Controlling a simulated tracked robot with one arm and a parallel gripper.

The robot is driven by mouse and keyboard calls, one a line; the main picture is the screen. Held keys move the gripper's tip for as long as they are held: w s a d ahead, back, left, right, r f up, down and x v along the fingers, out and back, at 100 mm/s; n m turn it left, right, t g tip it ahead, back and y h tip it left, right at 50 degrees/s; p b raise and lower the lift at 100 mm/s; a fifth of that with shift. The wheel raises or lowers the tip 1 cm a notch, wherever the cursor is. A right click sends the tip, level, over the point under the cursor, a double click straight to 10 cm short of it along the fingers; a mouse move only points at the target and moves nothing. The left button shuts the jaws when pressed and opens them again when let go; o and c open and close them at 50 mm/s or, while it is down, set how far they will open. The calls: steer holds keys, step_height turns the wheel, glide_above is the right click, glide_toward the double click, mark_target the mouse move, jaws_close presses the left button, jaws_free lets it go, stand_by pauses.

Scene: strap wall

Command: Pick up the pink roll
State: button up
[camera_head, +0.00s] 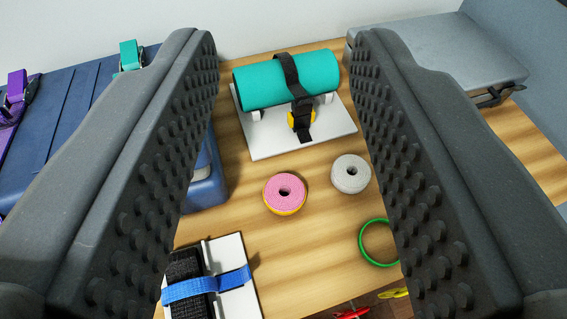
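The pink roll (285,191) is a small round roll with a dark centre hole and a yellow lower edge. It lies flat on the wooden table (320,240), near the middle of the picture. My gripper (285,55) is open, with its two dark studded fingers on the left and right of the picture. The pink roll shows in the gap between them, beyond the gripper. Nothing is held between the fingers.
A grey-white roll (350,174) lies close right of the pink roll. A teal cylinder (287,80) is strapped on a white board (262,146) behind. A green ring (364,246) lies front right; a blue-strapped black item (188,274) front left. A blue case (62,110) stands left.

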steer(key=shift+w, duration=0.15)
steer(key=o, duration=0.8)
steer(key=shift+w+r, duration=0.1)
steer(key=shift+w, duration=0.05)
steer(key=o, duration=0.5)
steer(key=shift+w+d+m+g+p, duration=0.15)
steer(key=shift+w+m+g+p, duration=0.2)
steer(key=shift+w+p, duration=0.25)
steer(key=shift+o, duration=0.2)
steer(key=m+g+p, duration=1.5)
steer(key=m+p, duration=0.4)
steer(key=p, duration=0.2)
glide_above(287, 192)
step_height(287, 192, down, 24)
steer(key=r, duration=0.1)
steer(key=f, duration=0.8)
steer(key=shift+w+d+f+b, duration=0.1)
steer(key=shift+w+f+b, duration=0.05)
steer(key=shift+w+b, duration=0.25)
steer(key=shift+s+f+b, duration=0.15)
steer(key=shift+s+f, duration=0.05)
steer(key=shift+f, duration=1.05)
steer(key=shift+s+f+b, duration=0.15)
steer(key=shift+f, duration=1.1)
